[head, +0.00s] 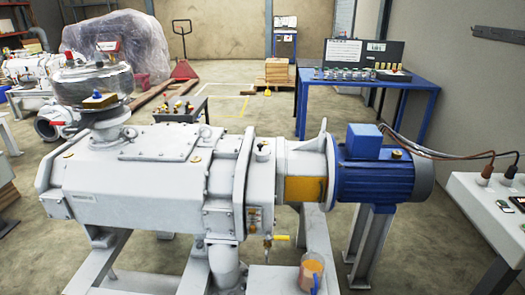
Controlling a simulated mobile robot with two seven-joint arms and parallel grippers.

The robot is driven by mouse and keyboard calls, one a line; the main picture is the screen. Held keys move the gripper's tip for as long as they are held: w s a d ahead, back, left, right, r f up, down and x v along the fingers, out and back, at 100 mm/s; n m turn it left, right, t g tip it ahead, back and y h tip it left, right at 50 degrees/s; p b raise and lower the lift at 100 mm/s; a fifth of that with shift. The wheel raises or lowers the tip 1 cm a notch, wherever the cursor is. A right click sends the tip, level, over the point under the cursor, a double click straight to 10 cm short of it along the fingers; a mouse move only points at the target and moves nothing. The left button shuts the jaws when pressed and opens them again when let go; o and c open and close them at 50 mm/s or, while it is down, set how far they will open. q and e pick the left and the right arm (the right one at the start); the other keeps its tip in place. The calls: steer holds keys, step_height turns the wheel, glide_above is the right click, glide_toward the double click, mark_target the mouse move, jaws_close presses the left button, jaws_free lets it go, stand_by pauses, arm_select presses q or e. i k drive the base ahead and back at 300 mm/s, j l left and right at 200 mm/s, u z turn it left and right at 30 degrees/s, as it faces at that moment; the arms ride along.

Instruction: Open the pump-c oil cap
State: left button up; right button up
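A large light-grey screw vacuum pump (140,185) fills the middle of the head view, with a blue motor (385,180) at its right end. A small dark fitting (264,146) stands on top of the pump's end housing, beside the flange. It may be the oil cap, but it is too small to tell and no label is readable. A round brass-coloured plug (397,154) sits on top of the motor. Neither of my grippers is in view, and nothing is touching the pump.
A jug of amber liquid (312,272) stands on a plate at the pump's front. A blue table (415,82) with an open case stands behind. A white control cabinet (480,200) with cables is at right.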

mark_target(261, 151)
steer(key=i+j, duration=0.25)
steer(key=j, duration=0.15)
steer(key=i+j+z, duration=0.3)
steer(key=j, duration=0.35)
steer(key=i, duration=0.1)
